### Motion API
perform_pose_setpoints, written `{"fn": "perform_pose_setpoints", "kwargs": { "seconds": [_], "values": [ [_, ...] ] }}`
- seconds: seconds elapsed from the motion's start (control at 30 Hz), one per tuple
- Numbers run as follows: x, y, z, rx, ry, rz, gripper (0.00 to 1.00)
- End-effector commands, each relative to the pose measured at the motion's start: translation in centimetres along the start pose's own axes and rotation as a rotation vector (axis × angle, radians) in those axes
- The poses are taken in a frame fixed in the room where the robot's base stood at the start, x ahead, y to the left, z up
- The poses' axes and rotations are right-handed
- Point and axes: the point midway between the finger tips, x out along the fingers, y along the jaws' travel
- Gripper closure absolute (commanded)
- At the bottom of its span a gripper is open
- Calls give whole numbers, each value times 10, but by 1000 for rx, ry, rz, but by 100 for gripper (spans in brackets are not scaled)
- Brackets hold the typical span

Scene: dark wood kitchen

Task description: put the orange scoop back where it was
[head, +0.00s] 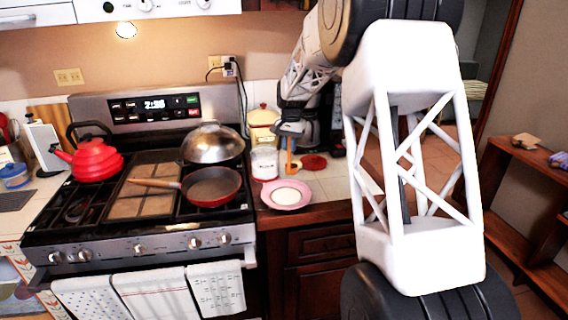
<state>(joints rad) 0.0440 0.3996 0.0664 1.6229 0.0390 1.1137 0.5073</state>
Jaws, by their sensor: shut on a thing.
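The orange scoop (290,157) shows as a narrow upright orange shape on the right counter, between a white canister and a red round item. My gripper (289,133) reaches down from above right and is shut on the scoop's upper part. The fingers hide that part of the scoop. At this size I cannot tell whether the scoop's lower end touches the counter.
The white canister (264,163) stands close left of the scoop, with a yellow lidded pot (262,126) behind. A pink plate (286,195) lies in front and a red round item (314,162) to the right. A red pan (211,186) sits on the stove.

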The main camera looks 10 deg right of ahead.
Motion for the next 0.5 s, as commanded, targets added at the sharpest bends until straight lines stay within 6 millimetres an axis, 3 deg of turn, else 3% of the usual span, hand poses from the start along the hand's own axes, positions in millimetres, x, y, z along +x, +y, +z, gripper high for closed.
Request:
{"fn": "perform_pose_setpoints", "kwargs": {
  "seconds": [0.5],
  "values": [
    [11,-2,-28,-498,60,20,100]
  ]
}}
